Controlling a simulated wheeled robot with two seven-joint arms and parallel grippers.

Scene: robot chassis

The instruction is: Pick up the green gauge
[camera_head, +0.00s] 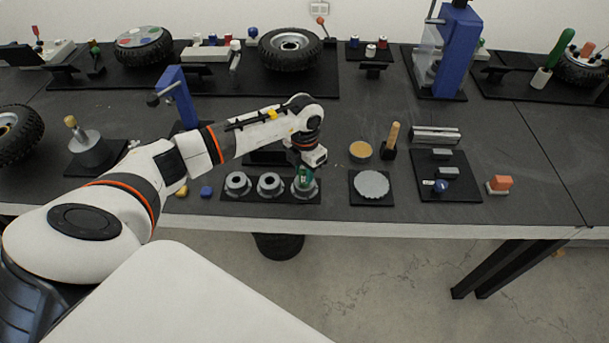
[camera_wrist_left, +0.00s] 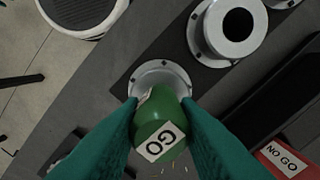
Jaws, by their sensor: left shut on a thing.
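The green gauge (camera_wrist_left: 158,124), a rounded green piece with a white GO label, sits between the fingers of my left gripper (camera_wrist_left: 160,128) in the left wrist view. The gripper is shut on it. In the head view, my left gripper (camera_head: 304,174) points down over the rightmost grey ring (camera_head: 305,190) of a black tray (camera_head: 250,197), hiding most of the gauge. The same ring (camera_wrist_left: 160,75) shows just beyond the gauge in the left wrist view. I cannot tell whether the gauge's lower end is inside the ring. My right gripper is out of view.
A red NO GO gauge (camera_wrist_left: 284,160) lies at the right of the left wrist view. Two more grey rings (camera_head: 238,184) (camera_head: 270,184) sit in the tray. A toothed disc (camera_head: 371,184) on a black plate stands to its right. The table's front edge is close.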

